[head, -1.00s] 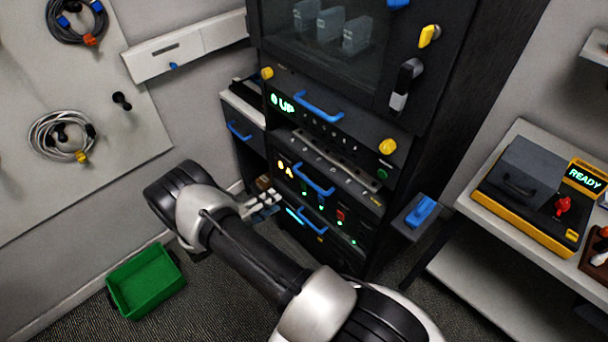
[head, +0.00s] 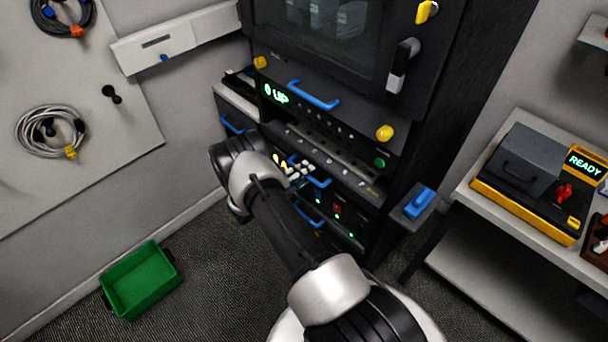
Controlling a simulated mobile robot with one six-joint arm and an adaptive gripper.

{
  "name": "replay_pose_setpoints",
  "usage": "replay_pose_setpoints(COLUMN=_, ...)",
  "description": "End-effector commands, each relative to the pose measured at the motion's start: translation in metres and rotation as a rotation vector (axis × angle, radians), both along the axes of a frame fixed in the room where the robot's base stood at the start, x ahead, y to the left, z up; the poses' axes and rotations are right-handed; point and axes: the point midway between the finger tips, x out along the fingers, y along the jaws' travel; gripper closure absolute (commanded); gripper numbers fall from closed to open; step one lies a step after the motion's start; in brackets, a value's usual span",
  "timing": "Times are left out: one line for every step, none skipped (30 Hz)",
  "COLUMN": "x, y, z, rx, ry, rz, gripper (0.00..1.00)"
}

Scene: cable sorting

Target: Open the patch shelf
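The dark rack (head: 410,165) stands in the middle with several units stacked in it. The upper unit has a lit "UP" display and a blue handle (head: 313,97). Below it is a grey strip with a row of small holes (head: 322,153). Under that is a unit with yellow lit marks and a blue handle (head: 322,183), partly behind my gripper. A lower blue handle (head: 308,217) shows beside my arm. No label names the patch shelf. My gripper (head: 300,174) is in front of the middle unit, close to its handle; contact and finger opening cannot be made out.
A green bin (head: 122,308) is on the floor at left. A cable board (head: 120,140) hangs on the left wall. A blue-topped block (head: 419,203) juts out at the rack's right. A table (head: 470,190) with a yellow-black "READY" box (head: 520,205) stands at right.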

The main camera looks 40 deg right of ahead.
Motion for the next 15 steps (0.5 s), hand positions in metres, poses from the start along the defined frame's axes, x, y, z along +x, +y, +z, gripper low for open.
replay_pose_setpoints(x=-0.0001, y=-0.0031, z=-0.0010, rx=0.000, ry=0.000, rz=-0.001, gripper=0.68)
replay_pose_setpoints(x=0.0000, y=-0.0042, z=-0.0011, rx=0.000, ry=0.000, rz=-0.001, gripper=0.68)
replay_pose_setpoints(x=0.0001, y=-0.0051, z=-0.0011, rx=0.000, ry=0.000, rz=0.000, gripper=0.68)
replay_pose_setpoints(x=0.0002, y=-0.0055, z=-0.0010, rx=0.000, ry=0.000, rz=0.000, gripper=0.68)
replay_pose_setpoints(x=0.0003, y=-0.0057, z=-0.0010, rx=0.000, ry=0.001, rz=0.000, gripper=0.68)
replay_pose_setpoints(x=0.0004, y=-0.0057, z=-0.0009, rx=0.000, ry=0.001, rz=0.000, gripper=0.68)
replay_pose_setpoints(x=0.0004, y=-0.0057, z=-0.0009, rx=0.000, ry=0.001, rz=0.000, gripper=0.68)
replay_pose_setpoints(x=0.0004, y=-0.0056, z=-0.0008, rx=0.000, ry=0.001, rz=0.001, gripper=0.68)
replay_pose_setpoints(x=0.0004, y=-0.0055, z=-0.0007, rx=0.000, ry=0.001, rz=0.000, gripper=0.68)
replay_pose_setpoints(x=0.0004, y=-0.0055, z=-0.0007, rx=0.000, ry=0.001, rz=0.000, gripper=0.68)
replay_pose_setpoints(x=0.0004, y=-0.0054, z=-0.0007, rx=0.000, ry=0.001, rz=0.000, gripper=0.68)
replay_pose_setpoints(x=0.0004, y=-0.0054, z=-0.0007, rx=0.000, ry=0.000, rz=0.000, gripper=0.71)
replay_pose_setpoints(x=0.0004, y=-0.0054, z=-0.0007, rx=0.000, ry=0.000, rz=0.000, gripper=0.73)
replay_pose_setpoints(x=0.0004, y=-0.0053, z=-0.0008, rx=0.000, ry=0.000, rz=0.000, gripper=0.75)
replay_pose_setpoints(x=0.0004, y=-0.0053, z=-0.0008, rx=-0.001, ry=0.000, rz=0.000, gripper=0.78)
